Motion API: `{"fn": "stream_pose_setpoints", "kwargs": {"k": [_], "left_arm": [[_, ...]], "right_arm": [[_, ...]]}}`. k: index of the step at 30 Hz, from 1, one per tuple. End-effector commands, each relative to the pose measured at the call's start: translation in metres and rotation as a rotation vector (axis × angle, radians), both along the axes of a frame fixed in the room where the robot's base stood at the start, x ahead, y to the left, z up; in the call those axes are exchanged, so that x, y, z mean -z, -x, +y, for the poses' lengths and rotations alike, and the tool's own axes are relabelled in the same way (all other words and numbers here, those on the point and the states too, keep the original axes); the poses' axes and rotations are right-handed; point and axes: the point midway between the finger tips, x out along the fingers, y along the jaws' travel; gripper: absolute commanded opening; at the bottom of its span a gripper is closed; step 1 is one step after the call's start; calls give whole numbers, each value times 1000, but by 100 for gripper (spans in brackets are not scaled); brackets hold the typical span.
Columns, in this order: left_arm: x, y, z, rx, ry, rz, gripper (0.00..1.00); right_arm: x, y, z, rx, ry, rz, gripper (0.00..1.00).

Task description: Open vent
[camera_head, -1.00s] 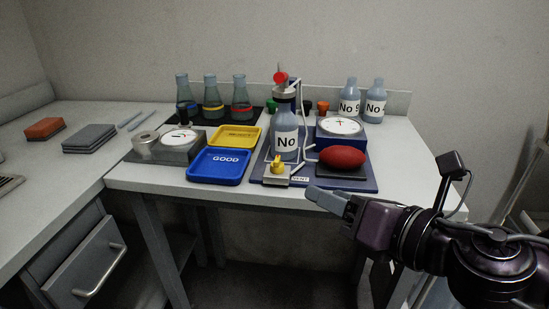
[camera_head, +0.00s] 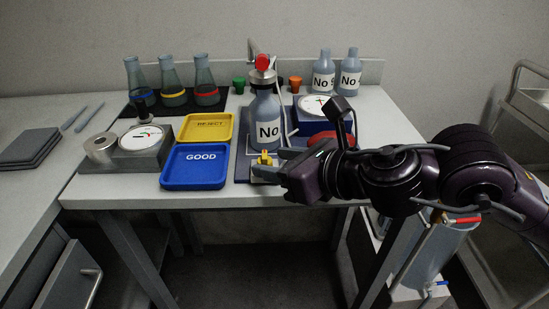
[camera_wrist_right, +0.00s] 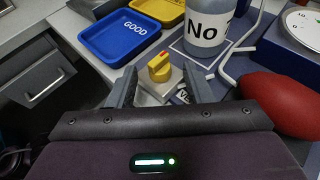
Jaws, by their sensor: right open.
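The vent is a small yellow knob (camera_head: 264,157) on a pale metal block at the front of the blue base plate. In the right wrist view the yellow knob (camera_wrist_right: 160,67) has a red mark on top and shows between and beyond my open fingers. My right gripper (camera_wrist_right: 158,88) is open and empty, close in front of the knob, with no contact that I can make out. In the head view my right gripper (camera_head: 268,160) partly hides the knob's block. A bottle labelled "No" (camera_head: 266,122) with a red-topped fitting stands right behind the knob. My left gripper is out of view.
A blue GOOD tray (camera_head: 195,182) and a yellow REJECT tray (camera_head: 206,118) lie left of the knob. A red bulb (camera_wrist_right: 282,103) and a dial gauge (camera_head: 317,104) are on the right, with a thin tube near the bottle. Flasks (camera_head: 171,85) stand behind.

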Motion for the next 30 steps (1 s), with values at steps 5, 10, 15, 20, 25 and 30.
{"fn": "stream_pose_setpoints", "kwargs": {"k": [5, 10, 15, 20, 25, 30], "left_arm": [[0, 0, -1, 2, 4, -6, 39], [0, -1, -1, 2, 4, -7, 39], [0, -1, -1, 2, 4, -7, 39], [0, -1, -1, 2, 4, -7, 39], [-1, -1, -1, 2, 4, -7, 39], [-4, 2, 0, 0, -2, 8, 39]], "right_arm": [[4, -6, 6, 0, 1, 0, 46], [4, -6, 6, 0, 1, -1, 46], [4, -6, 6, 0, 1, -1, 32], [4, -6, 6, 0, 1, -1, 11], [3, -6, 6, 2, 1, -1, 1], [2, -5, 7, 26, 0, 0, 1]]}}
